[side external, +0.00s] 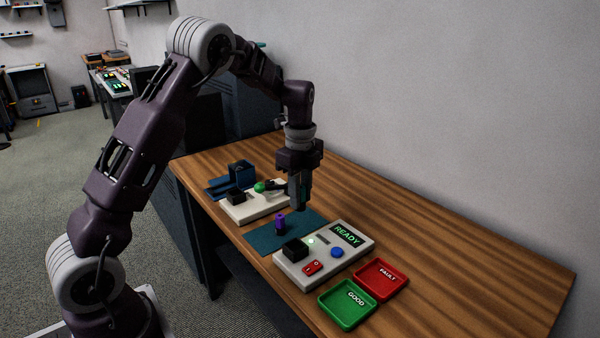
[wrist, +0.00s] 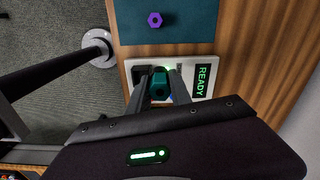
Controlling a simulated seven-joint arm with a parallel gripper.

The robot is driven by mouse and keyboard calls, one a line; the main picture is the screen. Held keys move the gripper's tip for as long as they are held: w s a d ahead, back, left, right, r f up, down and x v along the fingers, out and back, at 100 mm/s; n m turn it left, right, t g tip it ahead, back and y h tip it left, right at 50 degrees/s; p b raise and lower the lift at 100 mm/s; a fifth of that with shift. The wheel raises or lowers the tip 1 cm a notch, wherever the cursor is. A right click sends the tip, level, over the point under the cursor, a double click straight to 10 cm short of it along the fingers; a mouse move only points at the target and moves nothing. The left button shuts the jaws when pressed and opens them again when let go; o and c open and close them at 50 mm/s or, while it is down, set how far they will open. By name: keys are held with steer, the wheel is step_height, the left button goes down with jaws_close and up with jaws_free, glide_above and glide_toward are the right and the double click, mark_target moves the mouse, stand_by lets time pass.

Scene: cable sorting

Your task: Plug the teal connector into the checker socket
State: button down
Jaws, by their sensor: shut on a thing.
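My gripper (side external: 299,205) points down above the teal mat's far edge, close to the checker. In the wrist view its fingers (wrist: 160,92) are shut on the teal connector (wrist: 159,83), which is seen from above. In the side view the fingers mostly hide the connector. The checker (side external: 322,268) is a pale box with a lit READY display (side external: 346,234) and a black socket block (side external: 295,249). The checker also shows beyond the fingers in the wrist view (wrist: 190,62). The connector appears to be above the surface and apart from the socket block, whose opening I cannot make out.
A purple connector (side external: 280,225) stands on the teal mat (side external: 262,238). The checker has a red switch (side external: 312,267) and a blue button (side external: 337,252). A pale fixture with a green-knobbed lever (side external: 260,187) stands behind. Green GOOD (side external: 345,318) and red FAULT (side external: 383,292) trays are in front. The right table is clear.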

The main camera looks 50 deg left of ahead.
steer(key=shift+s+d+f, duration=0.9)
steer(key=shift+s+f, duration=0.15)
steer(key=shift+s, duration=0.05)
steer(key=shift+s+d+f, duration=0.85)
steer(key=shift+s+f, duration=0.2)
steer(key=shift+f, duration=0.15)
steer(key=shift+f, duration=0.6)
steer(key=shift+f, duration=1.25)
steer(key=c, duration=0.7)
jaws_free()
steer(key=shift+s, duration=0.1)
steer(key=shift+c, duration=0.2)
